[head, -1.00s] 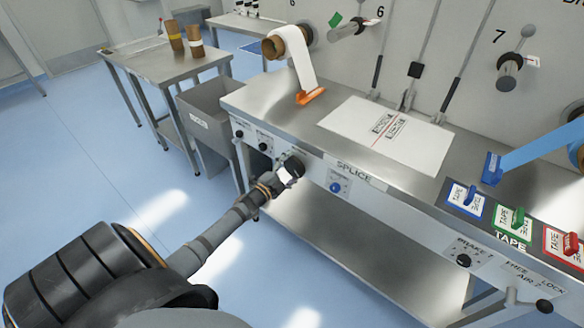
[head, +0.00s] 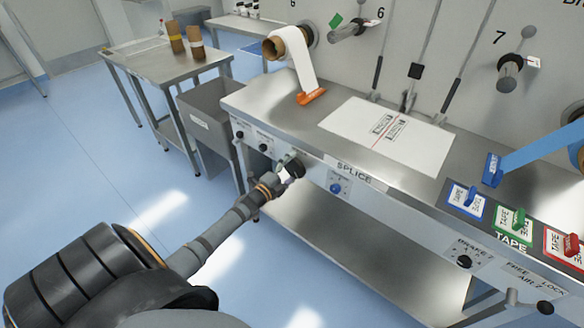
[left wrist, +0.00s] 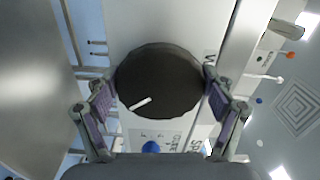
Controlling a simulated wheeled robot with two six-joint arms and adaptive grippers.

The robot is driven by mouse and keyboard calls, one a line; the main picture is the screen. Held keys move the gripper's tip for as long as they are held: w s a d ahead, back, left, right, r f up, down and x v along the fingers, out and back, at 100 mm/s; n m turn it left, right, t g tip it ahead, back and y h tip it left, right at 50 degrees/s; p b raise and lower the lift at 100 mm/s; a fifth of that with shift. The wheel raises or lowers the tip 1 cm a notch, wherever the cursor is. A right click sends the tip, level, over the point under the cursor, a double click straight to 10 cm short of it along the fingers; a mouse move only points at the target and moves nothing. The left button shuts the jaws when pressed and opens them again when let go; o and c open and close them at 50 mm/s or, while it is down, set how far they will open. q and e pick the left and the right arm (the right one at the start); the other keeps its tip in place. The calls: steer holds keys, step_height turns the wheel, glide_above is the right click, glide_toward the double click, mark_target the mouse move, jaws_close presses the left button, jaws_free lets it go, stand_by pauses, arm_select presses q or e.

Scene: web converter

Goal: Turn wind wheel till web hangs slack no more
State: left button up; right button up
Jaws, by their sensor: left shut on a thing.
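The wind wheel is a black round knob (head: 297,166) on the front panel of the machine, left of the SPLICE label. In the left wrist view it is a wide dark disc (left wrist: 160,75) with a white mark at its lower left. My left gripper (head: 287,174) is shut on the wheel, with one finger pad on each side of its rim. The white web (head: 304,66) runs from a roll on a brown core (head: 288,43) down to an orange clamp (head: 311,96). I cannot tell clearly how taut it is. My right gripper is not in view.
A white printed sheet (head: 350,124) lies on the steel bench top. A blue button (head: 336,188) sits right of the wheel. Blue, green and red tape clamps stand at the right. A grey bin (head: 205,100) and a steel table (head: 150,63) stand at the left.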

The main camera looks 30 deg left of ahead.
arm_select(q)
steer(key=o, duration=1)
steer(key=shift+d, duration=0.1)
steer(key=shift+o, duration=0.2)
steer(key=s+a, duration=0.1)
steer(key=s, duration=1.1)
